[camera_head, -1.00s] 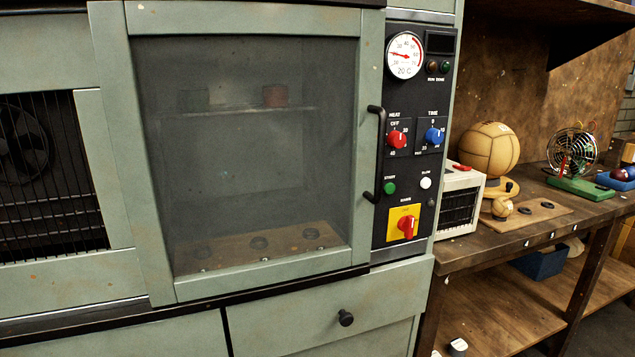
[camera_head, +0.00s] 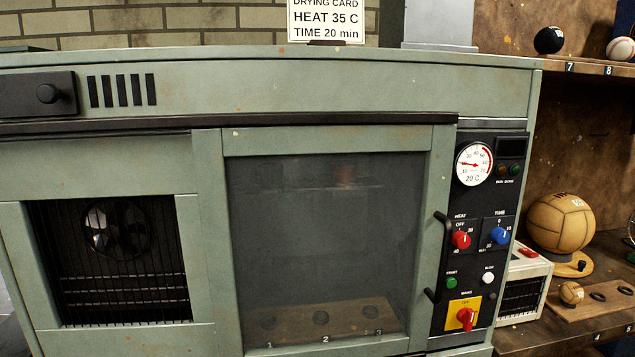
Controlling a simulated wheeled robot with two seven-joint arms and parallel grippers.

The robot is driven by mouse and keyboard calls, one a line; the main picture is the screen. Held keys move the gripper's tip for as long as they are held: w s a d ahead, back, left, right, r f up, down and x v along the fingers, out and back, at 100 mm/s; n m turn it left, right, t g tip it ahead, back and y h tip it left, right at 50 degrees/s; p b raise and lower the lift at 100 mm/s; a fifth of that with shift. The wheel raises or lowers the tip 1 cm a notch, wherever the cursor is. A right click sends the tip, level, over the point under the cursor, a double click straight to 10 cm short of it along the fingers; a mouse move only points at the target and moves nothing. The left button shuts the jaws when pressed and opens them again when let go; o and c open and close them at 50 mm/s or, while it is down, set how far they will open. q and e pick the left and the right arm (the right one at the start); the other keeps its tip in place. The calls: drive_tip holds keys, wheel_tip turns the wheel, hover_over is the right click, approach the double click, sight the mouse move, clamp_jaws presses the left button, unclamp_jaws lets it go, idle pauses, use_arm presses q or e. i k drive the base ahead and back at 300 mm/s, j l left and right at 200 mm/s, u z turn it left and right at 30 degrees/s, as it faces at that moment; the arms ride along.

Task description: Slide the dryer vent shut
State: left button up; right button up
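The green dryer cabinet (camera_head: 330,85) fills most of the head view. Its vent is on the top front panel at the upper left, with a row of several dark vertical slots (camera_head: 122,91). A dark slide plate (camera_head: 30,97) with a round black knob (camera_head: 47,93) sits left of the slots and leaves them uncovered. The glass door (camera_head: 315,230) is shut, with a black handle (camera_head: 436,258) at its right. Neither of my grippers is in the view.
A control panel (camera_head: 477,215) with a gauge and knobs is right of the door. A drying card (camera_head: 326,22) stands on top of the cabinet. A barred fan opening (camera_head: 110,255) lies below the vent. Balls rest on the bench and shelf at right.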

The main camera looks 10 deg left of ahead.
sight(49, 93)
drive_tip(key=u, duration=1.6)
drive_tip(key=i+j+z, duration=0.15)
drive_tip(key=k+j, duration=0.05)
